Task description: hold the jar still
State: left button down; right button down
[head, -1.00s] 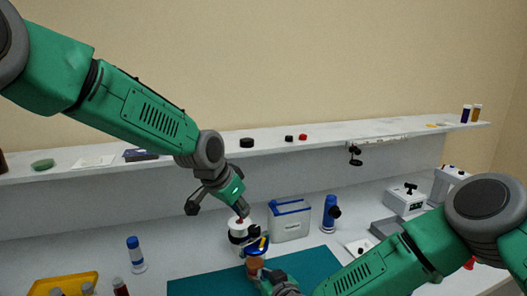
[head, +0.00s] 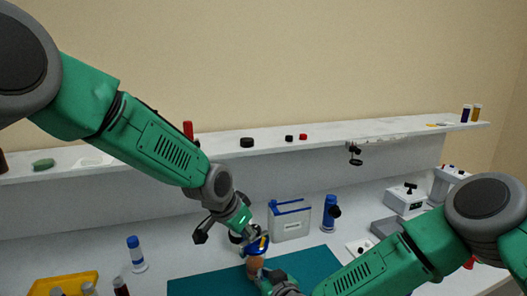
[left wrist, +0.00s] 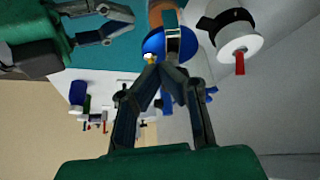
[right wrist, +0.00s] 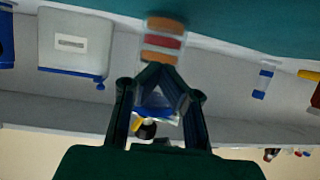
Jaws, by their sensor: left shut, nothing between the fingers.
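The amber jar (head: 254,267) with a blue lid (head: 262,242) stands upright at the teal mat. In the right wrist view the jar (right wrist: 163,41) shows a red band. My right gripper (head: 268,280) is beside the jar, its fingertips (right wrist: 157,68) at the jar's side; whether they clasp it is unclear. My left gripper (head: 250,233) is just above the lid, shut and empty. In the left wrist view its fingertips (left wrist: 162,68) lie in front of the blue lid (left wrist: 156,44); contact cannot be told.
A white container with a red stem (left wrist: 235,42) stands close to the jar, mostly hidden in the head view. A white box with a blue rim (head: 290,225) and a blue bottle (head: 329,214) stand behind. A yellow tray (head: 62,282) is front left. The teal mat (head: 205,287) is clear at left.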

pick_arm(q)
jog(key=shift+w+d+f, duration=0.1)
jog(key=shift+w+d, duration=0.1)
jog(key=shift+w, duration=0.4)
dwell(1.0)
jog(key=shift+w+a, duration=0.5)
jog(key=shift+a, duration=0.1)
dwell(0.6)
jog(key=shift+a, duration=0.15)
jog(key=shift+s+a, duration=0.2)
jog(key=shift+r, duration=3.05)
